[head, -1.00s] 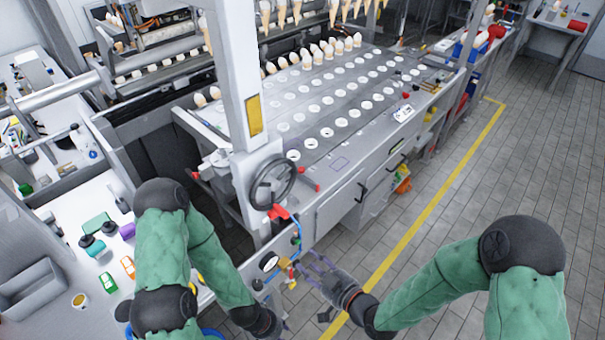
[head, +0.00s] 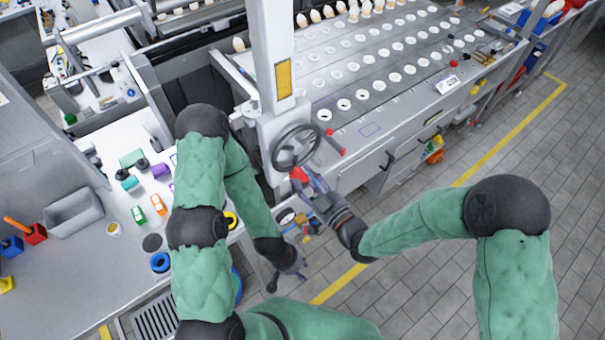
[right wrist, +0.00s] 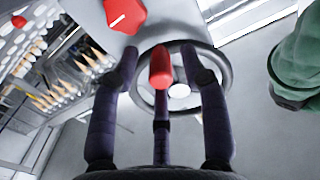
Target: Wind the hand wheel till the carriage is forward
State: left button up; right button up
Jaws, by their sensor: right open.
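The dark hand wheel (head: 296,148) is mounted on the front of the grey post, with a red handle (head: 298,174) at its lower rim. My right gripper (head: 306,182) is at this handle. In the right wrist view, the red handle (right wrist: 160,68) lies between the open fingers, in front of the wheel (right wrist: 180,90); I cannot tell whether any finger touches it. My left gripper (head: 288,280) hangs low in front of the machine, away from the wheel, its fingers apart and empty. I cannot clearly make out the carriage.
The machine's perforated bed (head: 370,75) stretches behind the wheel, with cones at its far side. A bench (head: 100,235) with small coloured objects and a grey bin (head: 75,215) stands left. The tiled floor at right is clear.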

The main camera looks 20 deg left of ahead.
jog(key=shift+x, duration=0.9)
grip_shut()
jog(key=shift+w+d+f+n+b, duration=0.15)
jog(key=shift+n+b, duration=0.15)
jog(key=shift+b, duration=0.2)
